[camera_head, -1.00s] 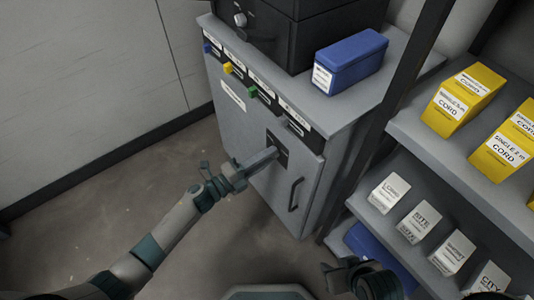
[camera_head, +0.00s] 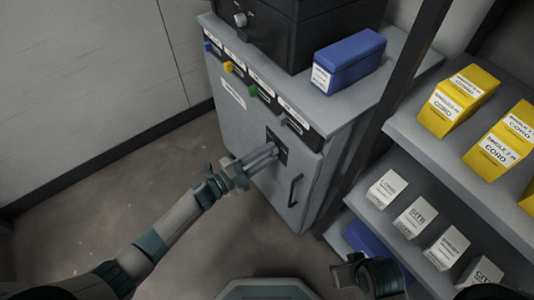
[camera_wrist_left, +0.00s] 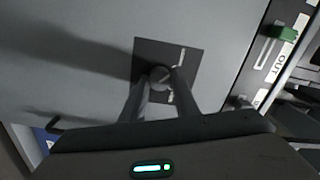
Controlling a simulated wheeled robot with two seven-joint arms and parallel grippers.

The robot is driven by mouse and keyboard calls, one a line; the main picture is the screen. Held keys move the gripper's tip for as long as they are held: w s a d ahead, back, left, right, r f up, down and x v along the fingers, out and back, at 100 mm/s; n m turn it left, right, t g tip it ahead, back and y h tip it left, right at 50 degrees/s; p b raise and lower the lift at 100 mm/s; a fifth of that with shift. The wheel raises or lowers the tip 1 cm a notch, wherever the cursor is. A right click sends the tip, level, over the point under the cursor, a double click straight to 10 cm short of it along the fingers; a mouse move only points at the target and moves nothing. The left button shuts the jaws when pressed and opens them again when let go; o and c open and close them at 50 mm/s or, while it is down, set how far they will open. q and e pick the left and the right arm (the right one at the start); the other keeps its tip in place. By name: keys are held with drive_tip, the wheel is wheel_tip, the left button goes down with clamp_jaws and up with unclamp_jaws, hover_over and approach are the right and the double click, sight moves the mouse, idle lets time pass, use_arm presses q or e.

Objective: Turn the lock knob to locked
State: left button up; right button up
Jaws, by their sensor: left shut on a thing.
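The lock knob (camera_wrist_left: 158,76) is a small round grey part on a dark square plate (camera_wrist_left: 190,60) on the grey cabinet's front. A pale mark shows on the plate above the knob and another below it. The plate also shows in the head view (camera_head: 280,144), where the knob is mostly hidden by the fingers. My left gripper (camera_wrist_left: 160,82) is shut on the knob, one finger on each side; it also shows in the head view (camera_head: 274,151). My right gripper (camera_head: 343,275) is low at the right, away from the cabinet, its fingers unclear.
The grey cabinet (camera_head: 230,120) has coloured sliders along its top edge and a dark door handle (camera_head: 295,191). A blue box (camera_head: 348,60) and a black case (camera_head: 300,35) stand on top. A shelf (camera_head: 440,145) with yellow and white boxes is at the right.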

use_arm(q)
drive_tip(key=o, duration=1.1)
drive_tip(key=shift+c, duration=0.2)
drive_tip(key=v, duration=1.7)
drive_tip(key=shift+a, duration=0.2)
use_arm(e)
drive_tip(key=shift+w+a+t, duration=0.3)
drive_tip(key=shift+w+a, duration=0.05)
drive_tip(key=shift+a, duration=0.1)
use_arm(q)
drive_tip(key=shift+s+f, duration=0.1)
use_arm(e)
drive_tip(key=shift+d+f, duration=0.1)
drive_tip(key=shift+d, duration=0.05)
